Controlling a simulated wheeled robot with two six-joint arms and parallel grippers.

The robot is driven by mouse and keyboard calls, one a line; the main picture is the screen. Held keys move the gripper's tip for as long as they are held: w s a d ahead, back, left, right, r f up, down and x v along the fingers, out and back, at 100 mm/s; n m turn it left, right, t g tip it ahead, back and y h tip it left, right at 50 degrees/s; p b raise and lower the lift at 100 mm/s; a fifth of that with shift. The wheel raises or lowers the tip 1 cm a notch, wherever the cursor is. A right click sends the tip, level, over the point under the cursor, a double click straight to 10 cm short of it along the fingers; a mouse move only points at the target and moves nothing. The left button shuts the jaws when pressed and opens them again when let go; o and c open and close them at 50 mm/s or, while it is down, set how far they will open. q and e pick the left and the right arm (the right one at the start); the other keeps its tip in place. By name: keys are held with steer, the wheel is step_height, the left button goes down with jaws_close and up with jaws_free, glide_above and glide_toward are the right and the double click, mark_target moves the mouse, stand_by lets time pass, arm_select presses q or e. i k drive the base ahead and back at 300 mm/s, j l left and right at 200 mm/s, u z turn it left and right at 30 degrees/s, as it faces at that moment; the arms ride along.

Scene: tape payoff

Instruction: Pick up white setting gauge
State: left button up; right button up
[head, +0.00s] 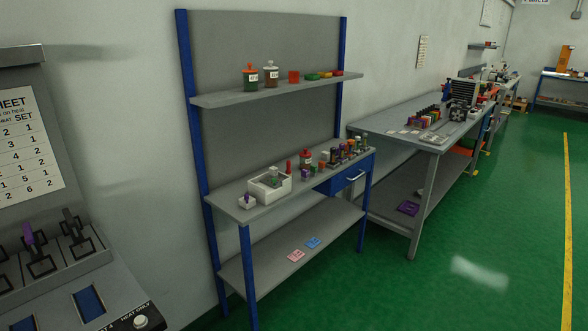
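I cannot pick out the white setting gauge with certainty at this distance. A small white object with a purple mark (247,202) sits at the near left corner of the blue-legged workbench (225,205). Just behind it is a white open box (264,192) with a small greenish item inside. Several small flat white pieces (414,132) lie on the grey table (385,122) farther right, too small to identify. Neither of my grippers is in view.
A control panel with levers (40,262) and a printed sheet (22,150) fills the left edge. The bench has an upper shelf (225,99) with jars and a lower shelf (240,279) with pink and blue cards. Green floor (430,290) lies open at right.

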mark_target(273, 170)
steer(key=i+l+z, duration=0.3)
steer(key=i, duration=0.3)
steer(key=i+l+z, duration=0.3)
steer(key=i, duration=0.3)
steer(key=i+z, duration=0.25)
steer(key=i, duration=0.35)
steer(key=i+u, duration=0.45)
steer(key=i+l+u, duration=0.3)
steer(key=i+u, duration=0.15)
steer(key=i+l+u, duration=0.45)
steer(key=k+j, duration=0.05)
steer(key=j, duration=0.05)
